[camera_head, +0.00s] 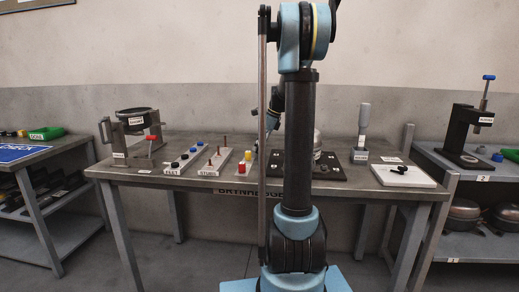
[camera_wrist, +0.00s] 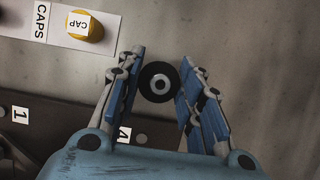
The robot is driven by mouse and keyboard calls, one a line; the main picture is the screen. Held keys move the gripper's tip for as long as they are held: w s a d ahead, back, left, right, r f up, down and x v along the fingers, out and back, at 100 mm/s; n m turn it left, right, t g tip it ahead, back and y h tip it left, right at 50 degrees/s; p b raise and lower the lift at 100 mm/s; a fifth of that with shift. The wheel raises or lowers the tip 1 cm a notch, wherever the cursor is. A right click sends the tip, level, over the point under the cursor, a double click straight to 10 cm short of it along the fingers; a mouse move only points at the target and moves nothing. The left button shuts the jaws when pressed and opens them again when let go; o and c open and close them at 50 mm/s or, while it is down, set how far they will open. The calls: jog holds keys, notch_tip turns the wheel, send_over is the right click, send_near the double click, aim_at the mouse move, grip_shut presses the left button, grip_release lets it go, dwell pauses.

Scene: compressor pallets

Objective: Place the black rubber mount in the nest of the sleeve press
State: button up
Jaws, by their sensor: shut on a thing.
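The black rubber mount (camera_wrist: 147,86) shows in the wrist view as a black ring with a pale metal centre. My gripper (camera_wrist: 161,76) is shut on it, with blue-padded fingers on both sides. In the head view my arm mostly hides the gripper, and I cannot make out the mount there. A black press (camera_head: 457,133) with a blue T-handle stands on the right-hand bench. A grey frame (camera_head: 119,143) with a black ring and red handle stands at the table's left. Their labels are too small to read, so I cannot tell which is the sleeve press.
A yellow cap (camera_wrist: 85,27) sits on the white CAPS strip (camera_wrist: 58,38). A dark plate (camera_wrist: 60,128) with number tags lies nearby. White strips with small parts, a grey block (camera_head: 361,155) with an upright handle and a white board (camera_head: 413,178) stand on the table.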

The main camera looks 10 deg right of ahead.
jog(key=shift+f, duration=0.35)
jog(key=shift+f, duration=0.1)
jog(key=o, duration=1.1)
jog(key=shift+c, duration=0.2)
